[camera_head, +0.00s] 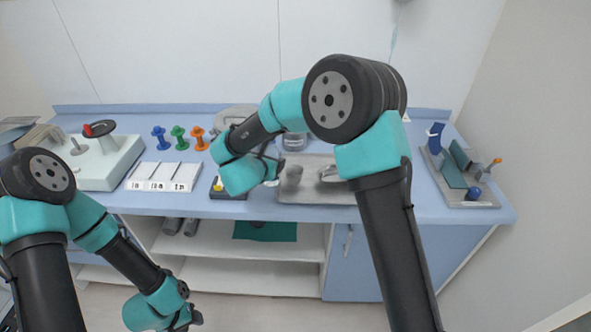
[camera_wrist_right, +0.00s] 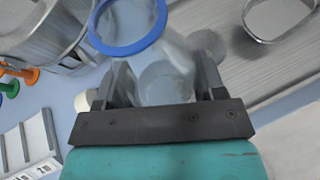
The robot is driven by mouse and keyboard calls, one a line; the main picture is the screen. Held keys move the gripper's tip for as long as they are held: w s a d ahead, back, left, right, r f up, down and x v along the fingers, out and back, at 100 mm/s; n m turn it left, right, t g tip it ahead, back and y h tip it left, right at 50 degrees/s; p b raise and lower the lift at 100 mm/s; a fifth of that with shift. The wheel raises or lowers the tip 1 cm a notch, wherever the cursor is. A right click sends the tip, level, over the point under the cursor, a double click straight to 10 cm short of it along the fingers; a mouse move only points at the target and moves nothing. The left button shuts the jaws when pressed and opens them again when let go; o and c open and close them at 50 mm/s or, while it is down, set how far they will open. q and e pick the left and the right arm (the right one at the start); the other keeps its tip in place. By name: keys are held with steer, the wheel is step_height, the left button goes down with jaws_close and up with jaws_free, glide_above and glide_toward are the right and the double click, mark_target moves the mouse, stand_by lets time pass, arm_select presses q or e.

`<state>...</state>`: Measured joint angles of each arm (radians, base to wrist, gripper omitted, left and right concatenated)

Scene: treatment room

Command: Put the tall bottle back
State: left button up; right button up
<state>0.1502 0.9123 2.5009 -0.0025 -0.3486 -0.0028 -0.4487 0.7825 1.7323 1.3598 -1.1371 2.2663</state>
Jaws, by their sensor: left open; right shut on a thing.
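The bottle, clear with a blue ring around its mouth (camera_wrist_right: 168,62), is between the two fingers of my right gripper (camera_wrist_right: 160,82) in the right wrist view. The gripper is shut on it. In the head view my right wrist hides most of this gripper, and I cannot make out the bottle there. That wrist is over the counter, at the left edge of the metal tray (camera_head: 306,191). My left gripper (camera_head: 190,319) is low at the bottom of the head view, in front of the shelves, open, with nothing visible in it.
A metal dish (camera_head: 329,173) lies in the tray. A clear jar (camera_head: 295,141) stands behind it. A metal canister (camera_wrist_right: 38,32) is close to the bottle in the wrist view. Coloured spools (camera_head: 178,138) and white labelled holders (camera_head: 163,177) are to the left. A grey organiser (camera_head: 462,190) sits at right.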

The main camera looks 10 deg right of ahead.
steer(key=shift+h, duration=0.3)
steer(key=shift+w, duration=0.1)
